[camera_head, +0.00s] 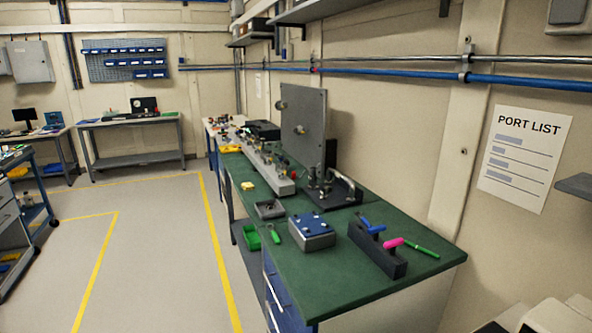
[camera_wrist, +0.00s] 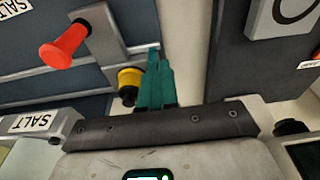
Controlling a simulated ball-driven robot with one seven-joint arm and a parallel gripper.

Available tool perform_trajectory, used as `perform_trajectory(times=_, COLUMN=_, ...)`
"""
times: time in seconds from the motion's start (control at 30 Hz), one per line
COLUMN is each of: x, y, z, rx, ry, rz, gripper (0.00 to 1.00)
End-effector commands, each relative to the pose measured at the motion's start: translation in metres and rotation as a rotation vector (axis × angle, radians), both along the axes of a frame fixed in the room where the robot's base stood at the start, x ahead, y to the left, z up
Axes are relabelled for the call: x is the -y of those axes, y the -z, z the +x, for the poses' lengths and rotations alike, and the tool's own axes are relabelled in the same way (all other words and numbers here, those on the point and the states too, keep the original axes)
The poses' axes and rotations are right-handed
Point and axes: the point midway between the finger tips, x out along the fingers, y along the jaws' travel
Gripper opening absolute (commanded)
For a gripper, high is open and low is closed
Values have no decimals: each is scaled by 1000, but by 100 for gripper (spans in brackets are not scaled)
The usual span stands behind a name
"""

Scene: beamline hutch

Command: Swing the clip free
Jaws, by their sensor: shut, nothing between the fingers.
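My gripper (camera_wrist: 154,56) shows in the wrist view as two teal fingers pressed together, with nothing between them. I cannot tell for sure which part is the clip. My gripper does not show clearly in the head view.
White labels reading SALT (camera_wrist: 32,123) are near the left. A dark panel with a grey box (camera_wrist: 285,22) is on the right. In the head view, a green-topped bench (camera_head: 345,272) carries a blue-topped box (camera_head: 312,232), a dark tool rack (camera_head: 376,250) and an upright grey plate (camera_head: 304,125). Open floor lies left.

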Motion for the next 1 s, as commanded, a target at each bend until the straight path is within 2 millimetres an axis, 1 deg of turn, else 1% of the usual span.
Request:
perform_trajectory(times=0.23, x=0, y=-1, z=-10, rx=-1, ry=1, rz=0, gripper=0)
perform_trajectory(times=0.57, x=0, y=-1, z=-10, rx=0, ry=0, rz=0, gripper=0)
perform_trajectory(times=0.67, x=0, y=-5, z=-10, rx=0, ry=0, rz=0, gripper=0)
perform_trajectory(times=1.0, x=-1, y=-29, z=-6, rx=0, ry=1, rz=-1, gripper=0)
